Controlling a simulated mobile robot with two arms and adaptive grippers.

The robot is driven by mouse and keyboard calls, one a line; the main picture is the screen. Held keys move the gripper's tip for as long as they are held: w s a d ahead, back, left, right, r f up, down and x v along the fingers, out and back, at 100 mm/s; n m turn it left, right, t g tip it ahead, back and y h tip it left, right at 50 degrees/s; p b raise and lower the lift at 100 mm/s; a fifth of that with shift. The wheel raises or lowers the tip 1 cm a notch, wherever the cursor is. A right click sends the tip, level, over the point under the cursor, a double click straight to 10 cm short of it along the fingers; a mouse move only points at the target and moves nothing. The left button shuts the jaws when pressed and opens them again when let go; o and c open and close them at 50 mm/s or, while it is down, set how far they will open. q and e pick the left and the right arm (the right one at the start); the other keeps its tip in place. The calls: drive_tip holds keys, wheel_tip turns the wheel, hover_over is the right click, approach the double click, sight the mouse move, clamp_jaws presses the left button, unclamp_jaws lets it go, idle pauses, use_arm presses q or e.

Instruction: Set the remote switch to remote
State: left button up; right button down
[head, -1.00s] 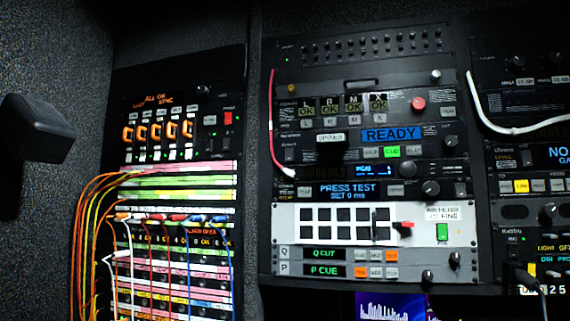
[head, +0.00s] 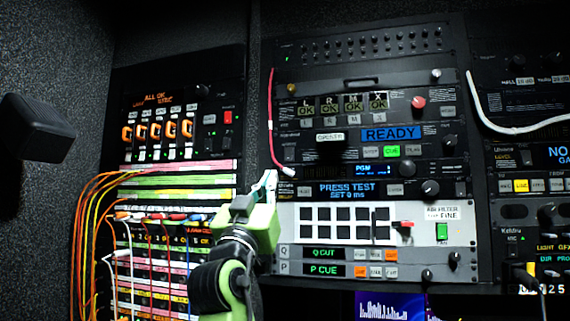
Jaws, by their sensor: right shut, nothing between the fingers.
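My right gripper (head: 268,180) reaches up from the bottom of the head view. It is shut and empty, with its fingertips in front of the left edge of the middle rack, beside the PRESS TEST unit (head: 350,190). I cannot make out a label reading remote, so I cannot tell which control is the remote switch or how it is set. Small dark rocker-like switches show on the middle rack, one at the left of the READY unit (head: 290,152). My left gripper is not in view.
A patch bay (head: 180,168) with orange, red and blue cables stands left of my right arm. A red cable (head: 270,125) hangs along the middle rack's left edge. A white button panel (head: 410,240) is right of the gripper. A dark box (head: 40,128) juts out at far left.

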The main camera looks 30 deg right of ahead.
sight(288, 154)
drive_tip(key=p+x, duration=0.3)
drive_tip(key=x, duration=0.1)
drive_tip(key=f+p+x, duration=0.1)
drive_tip(key=p+x, duration=0.2)
drive_tip(key=x, duration=0.1)
drive_tip(key=w+p+x, duration=0.1)
drive_tip(key=p+x, duration=0.2)
drive_tip(key=x, duration=0.1)
drive_tip(key=shift+d+f, duration=0.15)
drive_tip(key=shift+d, duration=0.3)
drive_tip(key=shift+w+d+f, duration=0.25)
drive_tip(key=shift+w+d, duration=0.1)
drive_tip(key=shift+d, duration=0.1)
drive_tip(key=shift+a, duration=0.1)
